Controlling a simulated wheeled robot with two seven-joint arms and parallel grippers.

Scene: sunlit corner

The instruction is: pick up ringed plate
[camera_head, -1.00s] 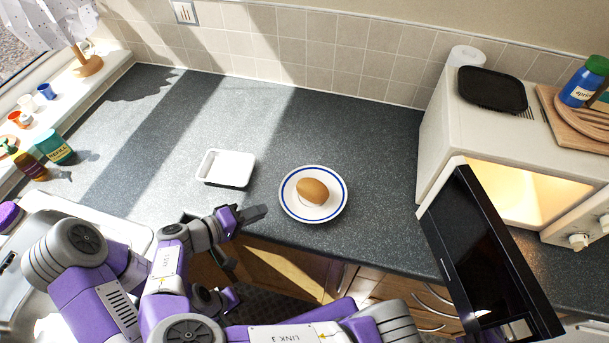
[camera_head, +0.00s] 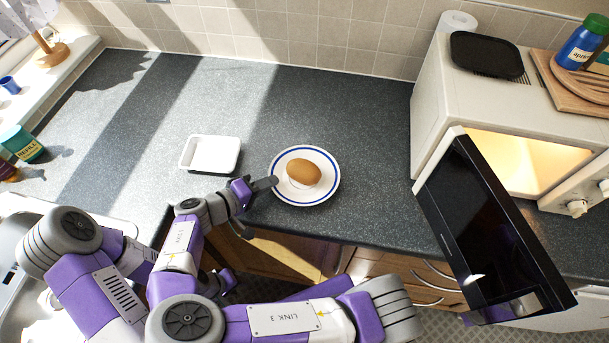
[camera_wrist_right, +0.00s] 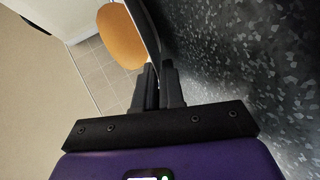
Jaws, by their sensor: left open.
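The ringed plate (camera_head: 329,184) is white with a blue ring and lies on the dark counter near its front edge. A brown, egg-shaped item (camera_head: 304,173) rests on it and also shows in the right wrist view (camera_wrist_right: 120,36). My right gripper (camera_head: 271,184) is at the plate's left rim. In the right wrist view its fingers (camera_wrist_right: 157,82) are close together, with the plate's thin rim (camera_wrist_right: 153,42) between them. I cannot tell whether the plate is raised. My left gripper (camera_head: 226,282) is open, below the counter's front edge and away from the plate.
A white tray (camera_head: 211,141) sits left of the plate. At right is a microwave (camera_head: 432,110) with its black door (camera_head: 485,230) open toward the front. A teal jar (camera_head: 22,143) stands at far left. The counter behind the plate is clear.

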